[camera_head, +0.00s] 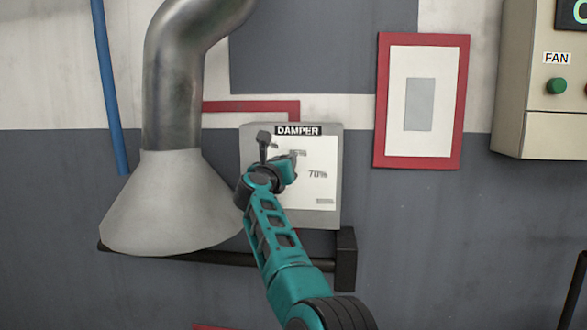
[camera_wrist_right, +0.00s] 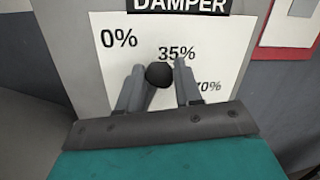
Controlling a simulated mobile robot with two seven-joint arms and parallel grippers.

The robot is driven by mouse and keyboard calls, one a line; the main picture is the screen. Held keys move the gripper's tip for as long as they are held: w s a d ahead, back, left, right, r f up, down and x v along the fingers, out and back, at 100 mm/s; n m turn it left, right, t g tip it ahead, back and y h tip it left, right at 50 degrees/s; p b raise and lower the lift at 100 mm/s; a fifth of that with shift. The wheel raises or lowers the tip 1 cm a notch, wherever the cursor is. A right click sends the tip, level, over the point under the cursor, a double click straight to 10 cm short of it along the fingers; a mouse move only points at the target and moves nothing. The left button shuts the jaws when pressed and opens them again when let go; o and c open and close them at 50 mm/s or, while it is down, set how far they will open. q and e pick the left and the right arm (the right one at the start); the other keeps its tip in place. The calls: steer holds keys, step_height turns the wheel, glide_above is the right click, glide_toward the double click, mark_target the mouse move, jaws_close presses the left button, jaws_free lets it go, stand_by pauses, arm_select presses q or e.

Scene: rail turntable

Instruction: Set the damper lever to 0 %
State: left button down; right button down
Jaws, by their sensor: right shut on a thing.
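The damper box (camera_head: 333,215) is a grey box on the wall with a white scale plate (camera_head: 320,190) marked 0%, 35%, 70% and a smaller lower label. In the right wrist view, the black round knob of the damper lever (camera_wrist_right: 159,75) lies between the two grey fingers of my right gripper (camera_wrist_right: 158,82), which is shut on it. The knob appears just below and left of the 35% label; the 0% label lies farther up and left. My left gripper is out of view.
A metal duct with a flared hood (camera_head: 170,205) stands close left of the box. A red-framed panel (camera_head: 420,157) and a fan control box (camera_head: 553,135) with a green button are to the right. A dark bar (camera_head: 205,257) runs below the box.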

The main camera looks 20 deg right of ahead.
steer(key=a+n, duration=0.1)
steer(key=w+a+n, duration=0.1)
steer(key=n, duration=0.1)
steer(key=w+a+n+t+p, duration=0.1)
steer(key=shift+w+a+r+n, duration=0.15)
steer(key=shift+a+r+n, duration=0.15)
steer(key=shift+n, duration=0.1)
steer(key=shift+w+a, duration=0.1)
steer(key=shift+a, duration=0.05)
steer(key=c, duration=1)
jaws_free()
steer(key=shift+o, duration=1.1)
steer(key=shift+a, duration=0.1)
